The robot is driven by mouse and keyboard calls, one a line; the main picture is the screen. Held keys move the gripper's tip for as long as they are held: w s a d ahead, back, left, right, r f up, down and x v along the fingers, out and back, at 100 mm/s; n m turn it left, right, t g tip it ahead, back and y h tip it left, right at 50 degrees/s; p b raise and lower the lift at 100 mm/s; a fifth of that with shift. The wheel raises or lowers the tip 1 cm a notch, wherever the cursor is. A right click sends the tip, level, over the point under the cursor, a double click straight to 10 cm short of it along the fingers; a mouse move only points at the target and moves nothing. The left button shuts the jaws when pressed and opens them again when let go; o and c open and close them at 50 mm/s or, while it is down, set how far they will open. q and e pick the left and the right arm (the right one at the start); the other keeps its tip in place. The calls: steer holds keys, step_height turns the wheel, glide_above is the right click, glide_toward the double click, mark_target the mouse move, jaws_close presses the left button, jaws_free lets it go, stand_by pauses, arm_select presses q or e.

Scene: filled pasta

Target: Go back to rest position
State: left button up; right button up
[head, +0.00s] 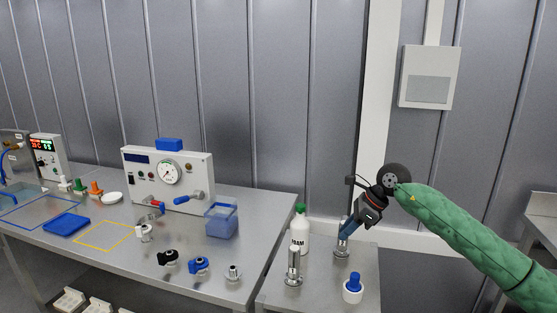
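My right arm comes in from the right in a green sleeve. My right gripper (351,222), dark with a red mark, points down and left over the small side table (317,291). Just below it is a metal fitting (342,246) with a blue upper part, standing on that table. Whether the fingers touch or hold this part is too small to tell. A second metal fitting (294,268) stands to the left, apart from the gripper. My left gripper is not in view.
A white bottle (299,232) with a green cap and a white jar (353,289) with a blue top stand on the side table. The long bench (110,257) holds a gauge box (168,180), a blue bin (222,220) and several small fittings. A wall box (430,77) hangs above my arm.

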steer(key=s+a+r+m+t+y, duration=0.2)
steer(key=s+a+m+t+y, duration=0.1)
steer(key=s+a+m+y, duration=0.35)
steer(key=s+a+r+m+t+y, duration=0.1)
steer(key=s+a+m+t+y, duration=0.3)
steer(key=a+y, duration=0.45)
steer(key=s+d+f+m+t+h, duration=0.35)
steer(key=d+f+m+h, duration=0.5)
steer(key=m, duration=0.75)
steer(key=s+d+f+m+t+h, duration=0.2)
steer(key=d+f+m+t+h, duration=0.35)
steer(key=f+m+h, duration=0.6)
steer(key=s+d+f+m+g, duration=0.1)
steer(key=s+f+m+g, duration=0.35)
steer(key=s, duration=0.55)
steer(key=s+d+f+m+g+h, duration=0.1)
steer(key=s+f+m+g, duration=0.2)
steer(key=s+f+g, duration=0.5)
steer(key=s+d+f+m+g, duration=0.1)
steer(key=s+f+m, duration=0.2)
steer(key=s, duration=0.8)
steer(key=s+a+f+g, duration=0.1)
steer(key=a+f, duration=0.1)
steer(key=f, duration=1.4)
steer(key=s+a+f+g, duration=0.1)
steer(key=s+a+f, duration=0.1)
steer(key=f, duration=1.4)
steer(key=shift+s+a+f, duration=0.2)
steer(key=shift+a, duration=0.05)
